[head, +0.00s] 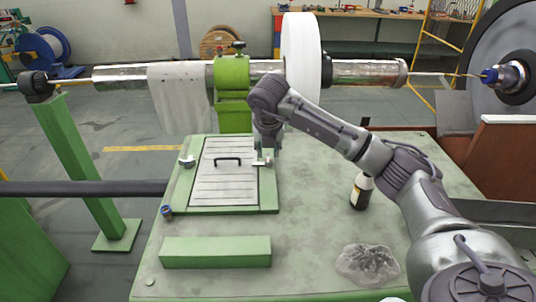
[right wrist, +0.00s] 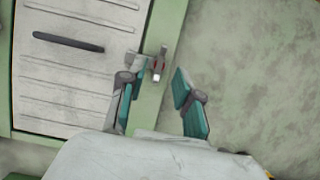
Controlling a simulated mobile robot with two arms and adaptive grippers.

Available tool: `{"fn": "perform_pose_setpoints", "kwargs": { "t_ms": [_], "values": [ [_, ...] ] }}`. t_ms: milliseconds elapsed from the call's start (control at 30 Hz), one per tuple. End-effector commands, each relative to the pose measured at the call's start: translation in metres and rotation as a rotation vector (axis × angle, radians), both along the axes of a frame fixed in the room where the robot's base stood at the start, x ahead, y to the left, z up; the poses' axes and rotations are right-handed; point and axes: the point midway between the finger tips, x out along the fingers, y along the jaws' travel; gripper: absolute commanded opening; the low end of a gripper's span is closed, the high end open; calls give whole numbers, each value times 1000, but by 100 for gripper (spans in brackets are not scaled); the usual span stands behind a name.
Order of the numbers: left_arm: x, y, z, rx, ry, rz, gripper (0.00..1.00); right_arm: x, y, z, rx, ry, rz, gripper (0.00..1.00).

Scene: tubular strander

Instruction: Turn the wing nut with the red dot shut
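The wing nut with the red dot (right wrist: 158,66) sits on the green frame beside the ribbed cover panel (right wrist: 75,75). It is small and metallic, with a red mark on it. In the head view, this nut (head: 262,161) is at the right side of the panel (head: 227,188), partly hidden by my right gripper (head: 267,152). The right gripper points down at it. In the right wrist view my right gripper (right wrist: 154,84) is open, its teal-padded fingers apart. The nut lies just beyond the fingertips, between their lines, with no visible contact. My left gripper is out of view.
Another wing nut (head: 187,161) is at the panel's left side. The panel has a black handle (head: 228,161). A shaft (head: 120,77) runs behind.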

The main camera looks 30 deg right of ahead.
Motion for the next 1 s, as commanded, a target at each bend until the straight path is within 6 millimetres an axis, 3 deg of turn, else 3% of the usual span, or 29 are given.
{"fn": "perform_pose_setpoints", "kwargs": {
  "t_ms": [200, 400, 600, 1000],
  "values": [
    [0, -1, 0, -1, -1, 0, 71, -15, 10, 46, 1, -5, 0, 33],
    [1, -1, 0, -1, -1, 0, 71, -25, 16, 74, 0, -3, -1, 33],
    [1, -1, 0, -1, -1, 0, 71, -29, 18, 83, 0, -1, -2, 33],
    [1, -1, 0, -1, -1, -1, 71, -29, 18, 83, 1, 0, -2, 33]
  ]
}}
